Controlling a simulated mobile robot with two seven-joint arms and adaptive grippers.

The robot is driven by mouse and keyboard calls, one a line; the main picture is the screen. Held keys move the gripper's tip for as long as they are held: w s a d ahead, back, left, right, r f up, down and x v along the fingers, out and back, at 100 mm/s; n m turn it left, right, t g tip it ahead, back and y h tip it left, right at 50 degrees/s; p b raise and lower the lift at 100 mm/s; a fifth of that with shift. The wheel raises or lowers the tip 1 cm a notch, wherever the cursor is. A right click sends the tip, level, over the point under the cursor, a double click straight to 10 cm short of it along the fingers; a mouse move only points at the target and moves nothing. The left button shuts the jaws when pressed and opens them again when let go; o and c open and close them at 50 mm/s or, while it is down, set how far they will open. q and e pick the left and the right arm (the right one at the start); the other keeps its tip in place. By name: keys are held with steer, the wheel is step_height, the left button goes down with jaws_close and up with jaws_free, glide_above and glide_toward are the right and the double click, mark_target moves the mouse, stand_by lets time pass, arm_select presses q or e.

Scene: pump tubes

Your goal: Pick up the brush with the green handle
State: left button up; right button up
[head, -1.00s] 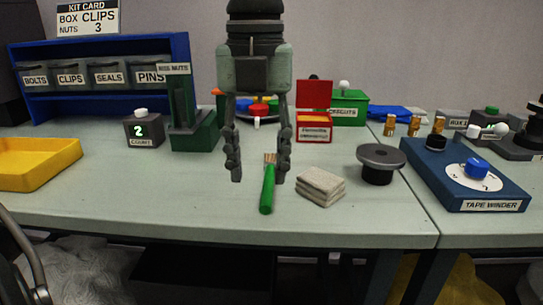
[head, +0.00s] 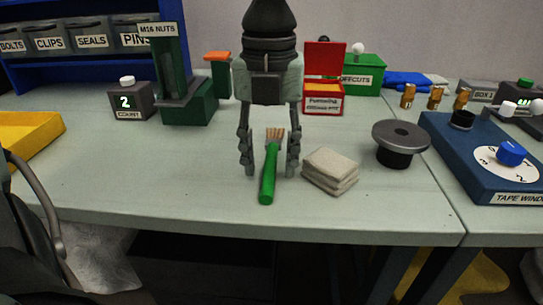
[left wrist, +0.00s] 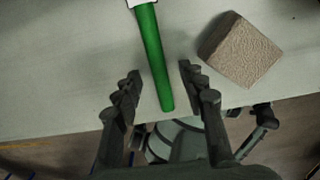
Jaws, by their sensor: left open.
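The brush with the green handle (head: 268,178) lies on the bench with its pale bristles pointing away from me. My left gripper (head: 271,171) is open and empty, pointing down, with one finger on each side of the brush. In the left wrist view the green handle (left wrist: 153,55) runs between the open fingers of the left gripper (left wrist: 159,73), which looks to be above it. The bristles are outside that view. A dark jointed shape at the lower right of the wrist view may be my right gripper (left wrist: 261,118); its jaws are unclear.
A folded beige cloth or pad (head: 330,172) lies just right of the brush. Further right are a dark round spool (head: 401,137) and a blue tape winder (head: 455,160). A green stand (head: 190,108) and red box (head: 324,98) are behind. The bench left of the brush is clear.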

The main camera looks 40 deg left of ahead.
arm_select(q)
steer(key=shift+f, duration=0.45)
arm_select(e)
steer(key=shift+f, duration=0.1)
arm_select(q)
steer(key=shift+c, duration=0.3)
arm_select(e)
steer(key=shift+w, duration=0.1)
arm_select(q)
jaws_close()
arm_select(e)
steer(key=shift+w+a+r, duration=0.15)
steer(key=shift+r, duration=0.1)
arm_select(q)
steer(key=shift+r, duration=0.1)
step_height(320, 180, up, 28)
steer(key=p, duration=0.1)
steer(key=shift+p, duration=0.35)
arm_select(e)
steer(key=f, duration=0.4)
steer(key=shift+s+a, duration=0.2)
